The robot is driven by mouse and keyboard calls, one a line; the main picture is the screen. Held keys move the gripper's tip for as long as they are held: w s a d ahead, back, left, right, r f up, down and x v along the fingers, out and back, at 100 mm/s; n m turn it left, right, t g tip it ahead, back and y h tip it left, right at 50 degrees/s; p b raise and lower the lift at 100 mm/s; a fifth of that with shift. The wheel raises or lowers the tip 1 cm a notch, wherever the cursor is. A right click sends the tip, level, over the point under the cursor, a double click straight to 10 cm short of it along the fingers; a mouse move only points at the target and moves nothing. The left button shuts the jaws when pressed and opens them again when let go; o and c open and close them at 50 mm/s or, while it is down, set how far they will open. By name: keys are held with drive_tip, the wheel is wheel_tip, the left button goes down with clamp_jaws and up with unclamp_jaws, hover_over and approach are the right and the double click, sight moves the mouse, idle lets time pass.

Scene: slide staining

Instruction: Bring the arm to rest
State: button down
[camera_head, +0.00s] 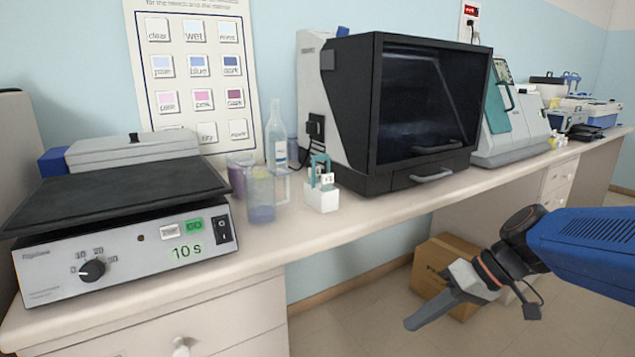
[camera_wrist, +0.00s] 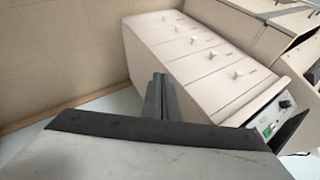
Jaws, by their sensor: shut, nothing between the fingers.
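My gripper (camera_head: 432,312) hangs at the lower right in the head view, in front of the bench and apart from it. Its fingers point down and to the left. In the wrist view the closed fingers (camera_wrist: 160,98) show at the middle, with nothing between them. My blue arm (camera_head: 590,250) reaches in from the right edge of the head view.
A cardboard box (camera_head: 440,262) stands on the floor behind my gripper. Drawers (camera_wrist: 200,60) fill the wrist view's middle.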

drive_tip(key=s+d+f+m+t+h, duration=0.2)
drive_tip(key=s+d+m+t+h, duration=0.1)
drive_tip(key=s+d+h, duration=0.5)
drive_tip(key=shift+s+d+f+m+t, duration=0.3)
drive_tip(key=shift+s+d+m, duration=0.2)
drive_tip(key=shift+s+d, duration=0.2)
drive_tip(key=c, duration=2.4)
unclamp_jaws()
drive_tip(key=shift+c, duration=0.2)
